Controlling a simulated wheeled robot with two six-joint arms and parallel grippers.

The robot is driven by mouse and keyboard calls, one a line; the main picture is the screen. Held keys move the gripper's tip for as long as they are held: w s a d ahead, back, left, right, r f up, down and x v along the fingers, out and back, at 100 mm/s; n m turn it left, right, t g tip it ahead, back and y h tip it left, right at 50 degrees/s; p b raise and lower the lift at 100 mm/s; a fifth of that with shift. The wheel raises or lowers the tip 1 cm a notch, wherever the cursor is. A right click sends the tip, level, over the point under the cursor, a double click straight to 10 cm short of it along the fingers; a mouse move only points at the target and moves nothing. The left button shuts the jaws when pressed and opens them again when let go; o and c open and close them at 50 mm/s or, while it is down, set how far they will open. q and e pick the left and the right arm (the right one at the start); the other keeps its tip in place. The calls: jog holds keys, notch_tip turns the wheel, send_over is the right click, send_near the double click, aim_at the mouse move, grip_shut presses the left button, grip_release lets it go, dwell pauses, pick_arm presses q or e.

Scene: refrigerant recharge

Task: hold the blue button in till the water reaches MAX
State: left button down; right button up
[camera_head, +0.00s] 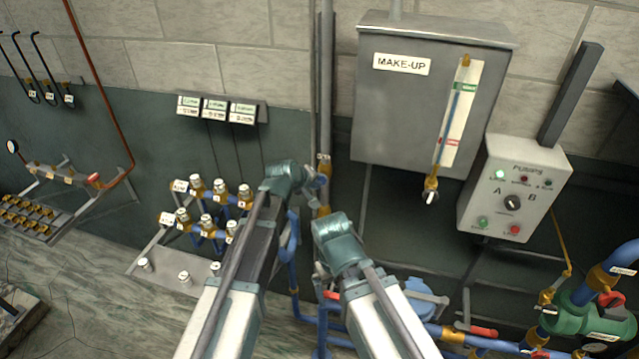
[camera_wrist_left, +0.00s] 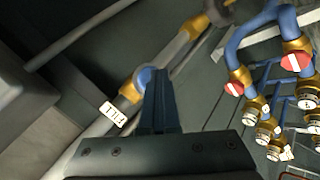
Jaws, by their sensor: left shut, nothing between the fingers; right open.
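The make-up tank (camera_head: 430,105) hangs on the wall with a sight gauge (camera_head: 455,110) on its front. A blue water column shows in the gauge, its top close to the green mark (camera_head: 463,87); the exact level is too small to read.
A tagged pipe (camera_wrist_left: 182,52) runs beside the button. Several brass valves (camera_head: 205,205) on blue pipes stand left of my left arm. The pump box (camera_head: 513,188) is at the right, above green and blue piping (camera_head: 590,308).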

pick_arm(q)
jog(key=shift+s, duration=0.15)
dwell(0.7)
jog(key=shift+s+a, duration=0.3)
jog(key=shift+s, duration=0.45)
jog(key=shift+s, duration=0.15)
jog(key=s, duration=0.1)
jog(key=s+a, duration=0.1)
jog(key=s, duration=0.2)
jog(key=shift+s+a, duration=0.25)
jog(key=s+a+f+m+g+y+b, duration=0.2)
jog(key=s+f+m+g+y+b, duration=0.1)
jog(key=s+f, duration=0.6)
jog(key=s+a+f+m+g+y+b, duration=0.2)
jog(key=s+f+m+g+b, duration=0.3)
jog(key=s, duration=1.1)
notch_tip(320, 180, down, 4)
jog(key=a+m+b, duration=0.1)
jog(key=m+b, duration=0.1)
jog(key=b, duration=0.1)
jog(key=shift+y+b, duration=0.3)
jog(key=shift+y, duration=0.1)
